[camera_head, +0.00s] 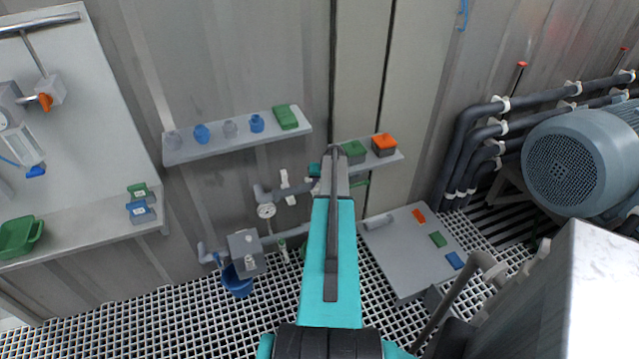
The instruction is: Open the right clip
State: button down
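My teal arm (331,245) reaches up the middle of the picture, with a grey bar along it. I cannot make out the gripper's fingers at its far end; they seem hidden behind the arm. I cannot tell for sure which thing is the right clip. My arm covers part of the pipework there.
A wall shelf (240,140) holds blue and grey caps and a green box. Another shelf (360,165) bears green and orange boxes. A grey panel (405,265) lies right of my arm. A blue motor (580,160) and black pipes (480,115) stand at right.

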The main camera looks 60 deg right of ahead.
jog(key=shift+s+d+r, duration=0.1)
jog(key=shift+d, duration=0.15)
